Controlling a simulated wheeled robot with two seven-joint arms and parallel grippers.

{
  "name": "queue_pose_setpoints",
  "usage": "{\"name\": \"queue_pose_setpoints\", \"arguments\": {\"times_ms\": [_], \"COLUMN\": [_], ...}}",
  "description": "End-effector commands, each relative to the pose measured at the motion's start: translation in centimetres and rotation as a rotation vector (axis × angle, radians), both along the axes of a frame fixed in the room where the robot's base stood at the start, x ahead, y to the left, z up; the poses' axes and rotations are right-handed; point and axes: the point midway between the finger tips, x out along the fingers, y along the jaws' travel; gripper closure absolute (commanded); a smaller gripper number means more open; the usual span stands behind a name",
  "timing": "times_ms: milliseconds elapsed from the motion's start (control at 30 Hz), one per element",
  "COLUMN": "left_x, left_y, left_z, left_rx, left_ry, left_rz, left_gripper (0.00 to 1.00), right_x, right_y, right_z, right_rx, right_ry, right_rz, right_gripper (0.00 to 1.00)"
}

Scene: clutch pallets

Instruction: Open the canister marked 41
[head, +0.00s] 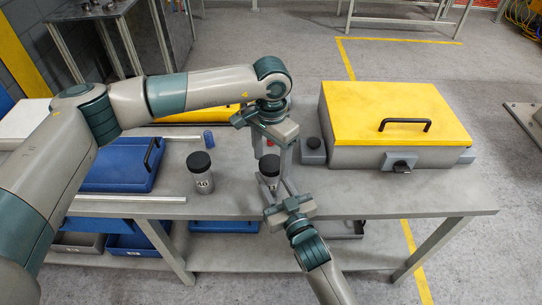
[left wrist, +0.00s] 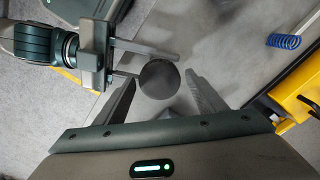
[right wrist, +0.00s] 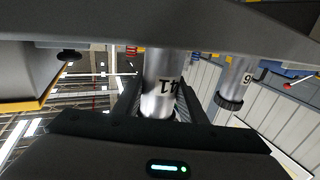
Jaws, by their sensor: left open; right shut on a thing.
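The canister marked 41 (right wrist: 160,85) is a metal cylinder with a black round lid (left wrist: 158,80). In the head view the canister (head: 270,178) is upright and partly hidden by my grippers. My right gripper (head: 276,186) is shut on its body from the front. My left gripper (head: 268,150) points down from above, open, with its fingers on either side of the lid. In the left wrist view the lid lies between and just beyond the left fingertips. I cannot tell whether they touch it.
A second canister (head: 202,178) with a black lid stands on the table to the left; its number is hard to read. A yellow-lidded case (head: 388,113) fills the right side. A blue spring (head: 208,138) and a blue case (head: 118,165) are at left. The front right tabletop is clear.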

Motion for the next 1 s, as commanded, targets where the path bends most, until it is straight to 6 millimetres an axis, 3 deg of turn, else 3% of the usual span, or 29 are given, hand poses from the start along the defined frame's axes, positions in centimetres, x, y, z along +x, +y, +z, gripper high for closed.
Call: {"name": "queue_pose_setpoints", "arguments": {"times_ms": [33, 200, 367, 533, 1000], "left_x": [-0.01, 0.0, 0.01, 0.02, 0.01], "left_y": [-0.01, 0.0, 0.01, 0.02, 0.07], "left_z": [0.0, 0.0, 0.01, 0.03, 0.05], "left_rx": [0.0, 0.0, 0.0, 0.001, 0.001], "left_ry": [0.0, 0.0, 0.0, -0.001, -0.001], "left_rz": [0.0, 0.0, 0.012, 0.138, 0.857], "left_gripper": [0.36, 0.77, 0.78, 0.78, 0.78], "right_x": [-0.03, -0.02, -0.02, -0.02, -0.02], "right_y": [0.01, 0.0, 0.0, 0.0, -0.01], "right_z": [-0.08, -0.08, -0.08, -0.08, -0.08], "right_rx": [0.0, 0.0, 0.0, 0.0, 0.0], "right_ry": [0.002, 0.002, 0.002, 0.001, 0.002], "right_rz": [0.0, 0.0, 0.0, 0.0, 0.0], "right_gripper": [1.0, 1.0, 1.0, 1.0, 1.0]}}
